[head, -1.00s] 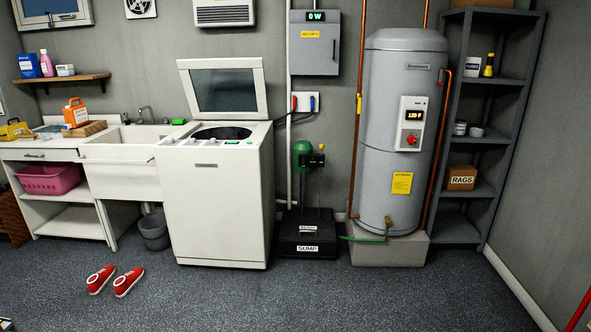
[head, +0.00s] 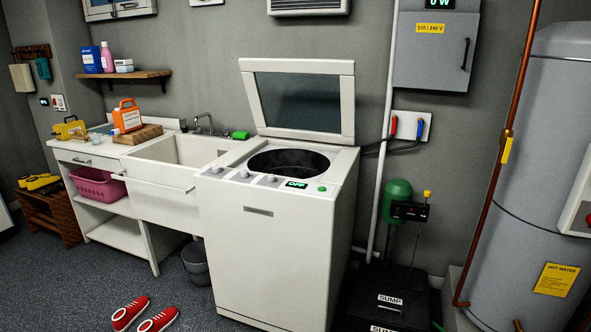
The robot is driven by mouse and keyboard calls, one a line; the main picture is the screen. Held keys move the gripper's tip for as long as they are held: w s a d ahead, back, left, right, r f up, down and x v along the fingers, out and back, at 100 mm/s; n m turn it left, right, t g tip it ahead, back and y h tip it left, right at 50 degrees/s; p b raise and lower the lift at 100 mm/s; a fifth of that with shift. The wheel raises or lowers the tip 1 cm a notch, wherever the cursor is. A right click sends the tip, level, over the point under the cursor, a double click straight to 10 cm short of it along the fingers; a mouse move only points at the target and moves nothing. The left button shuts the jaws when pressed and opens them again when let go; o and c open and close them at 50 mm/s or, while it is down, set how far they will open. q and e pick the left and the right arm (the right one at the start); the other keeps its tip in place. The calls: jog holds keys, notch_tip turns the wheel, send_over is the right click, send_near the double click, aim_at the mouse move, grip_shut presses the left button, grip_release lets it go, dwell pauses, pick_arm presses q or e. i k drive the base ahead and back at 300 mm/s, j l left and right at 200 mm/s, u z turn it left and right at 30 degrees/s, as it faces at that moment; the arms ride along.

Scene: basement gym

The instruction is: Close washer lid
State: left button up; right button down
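The white top-loading washer (head: 262,240) stands in the middle of the head view, against the back wall. Its lid (head: 300,100) is raised, standing up and tilted slightly back, with a dark window in a white frame. The round drum opening (head: 288,163) is uncovered and dark inside. The front control strip has several knobs and a small display (head: 297,184) reading OFF. Neither of my grippers shows in the head view.
A utility sink (head: 165,190) adjoins the washer's left side. A black sump unit (head: 385,300) with a green pump and a grey water heater (head: 540,170) stand to the right. Red shoes (head: 145,315) lie on the floor in front.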

aim_at(346, 69)
jog(key=i+j+u, duration=0.15)
jog(key=i, duration=0.4)
jog(key=i+u, duration=0.1)
jog(key=i, duration=0.4)
